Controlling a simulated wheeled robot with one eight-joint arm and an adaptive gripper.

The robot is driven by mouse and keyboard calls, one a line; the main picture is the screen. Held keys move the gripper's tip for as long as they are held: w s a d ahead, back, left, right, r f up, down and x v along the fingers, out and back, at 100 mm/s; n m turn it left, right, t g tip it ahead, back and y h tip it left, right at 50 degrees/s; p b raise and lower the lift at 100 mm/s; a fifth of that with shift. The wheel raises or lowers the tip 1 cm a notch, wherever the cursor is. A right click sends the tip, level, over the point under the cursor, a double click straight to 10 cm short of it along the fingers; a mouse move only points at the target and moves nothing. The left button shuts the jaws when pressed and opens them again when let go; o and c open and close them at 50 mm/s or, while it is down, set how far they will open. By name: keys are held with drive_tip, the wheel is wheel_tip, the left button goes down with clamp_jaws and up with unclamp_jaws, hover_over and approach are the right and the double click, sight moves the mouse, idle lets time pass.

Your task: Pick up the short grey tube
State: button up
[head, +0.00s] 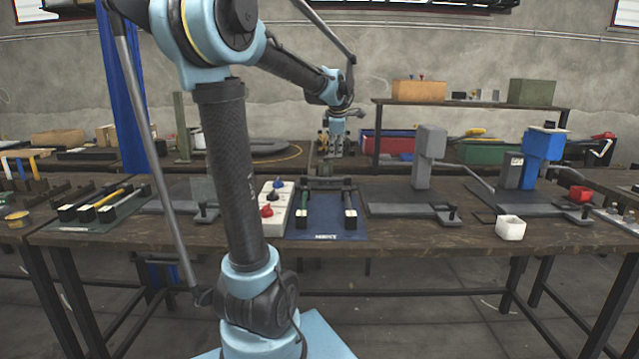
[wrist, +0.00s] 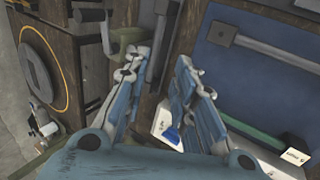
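A blue mat (head: 325,222) on the front table carries a grey tube (head: 349,206) along its right side. This tube also shows in the wrist view (wrist: 270,52), at the upper right, apart from my fingers. A green tube (head: 302,206) lies along the left side of the mat and shows in the wrist view (wrist: 262,138). I cannot tell the tubes' relative lengths surely. My gripper (wrist: 158,78) is open, with nothing seen between its fingers. In the head view my gripper (head: 335,150) hangs above and behind the mat.
A white block with coloured knobs (head: 275,208) stands left of the mat. A rack with tubes (head: 103,205) lies at the left. A dark bar (head: 328,182) crosses the mat's back.

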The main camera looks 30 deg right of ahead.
hover_over(335, 179)
drive_tip(key=s+a, duration=0.2)
wheel_tip(335, 179, down, 9)
drive_tip(key=shift+s+x, duration=0.15)
drive_tip(key=shift+x, duration=1.5)
drive_tip(key=shift+s+x, duration=0.2)
drive_tip(key=shift+x, duration=1.45)
drive_tip(key=shift+d+f, duration=0.15)
clamp_jaws()
